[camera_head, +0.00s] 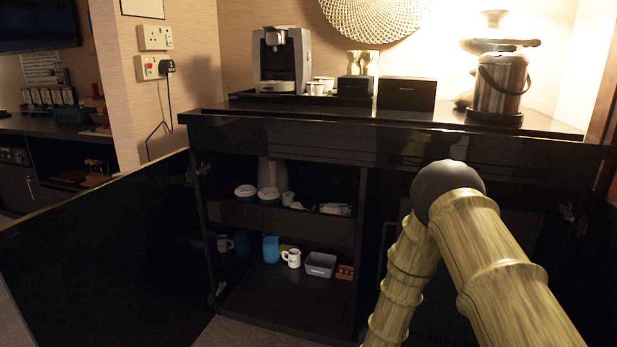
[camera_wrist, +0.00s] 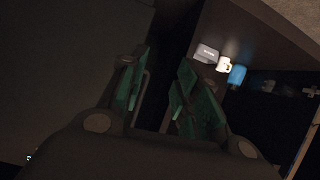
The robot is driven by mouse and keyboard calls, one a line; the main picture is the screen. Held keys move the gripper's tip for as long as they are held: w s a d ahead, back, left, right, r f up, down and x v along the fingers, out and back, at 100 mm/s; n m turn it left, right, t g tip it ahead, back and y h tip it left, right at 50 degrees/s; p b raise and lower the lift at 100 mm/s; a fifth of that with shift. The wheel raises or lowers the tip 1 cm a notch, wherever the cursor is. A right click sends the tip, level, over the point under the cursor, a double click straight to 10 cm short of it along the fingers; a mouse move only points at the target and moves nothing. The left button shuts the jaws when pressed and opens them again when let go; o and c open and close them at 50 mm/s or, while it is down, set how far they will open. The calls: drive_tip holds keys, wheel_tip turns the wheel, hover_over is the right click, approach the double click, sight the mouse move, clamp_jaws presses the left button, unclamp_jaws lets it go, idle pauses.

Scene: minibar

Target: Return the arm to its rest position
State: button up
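My arm (camera_head: 508,275), with a yellow bamboo-like surface and a dark round joint, stands at the right of the head view, in front of the cabinet. My gripper is not seen in the head view. In the wrist view my gripper (camera_wrist: 160,84) has two green fingers with a clear gap between them. It is open and I see nothing held. A thin door handle (camera_wrist: 142,98) shows beside the left finger; how far it is from the finger I cannot tell.
The cabinet's left door (camera_head: 105,255) stands wide open. Inside are a blue cup (camera_head: 271,249), a white mug (camera_head: 292,258) and a grey container (camera_head: 320,264). A coffee machine (camera_head: 282,60), black box (camera_head: 407,94) and steel flask (camera_head: 500,84) stand on the countertop.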

drive_tip(key=s+f+n+g+y, duration=0.1)
drive_tip(key=s+f+g, duration=0.2)
drive_tip(key=s+f, duration=0.55)
drive_tip(key=s+f+n+g+y, duration=0.1)
drive_tip(key=s+f+g+y, duration=0.15)
drive_tip(key=s, duration=1.15)
drive_tip(key=s+d+g, duration=0.3)
drive_tip(key=s+g, duration=0.4)
drive_tip(key=s, duration=1.7)
wheel_tip(320, 180, up, 37)
drive_tip(key=p, duration=3.8)
drive_tip(key=shift+a, duration=0.2)
drive_tip(key=shift+w+r, duration=0.1)
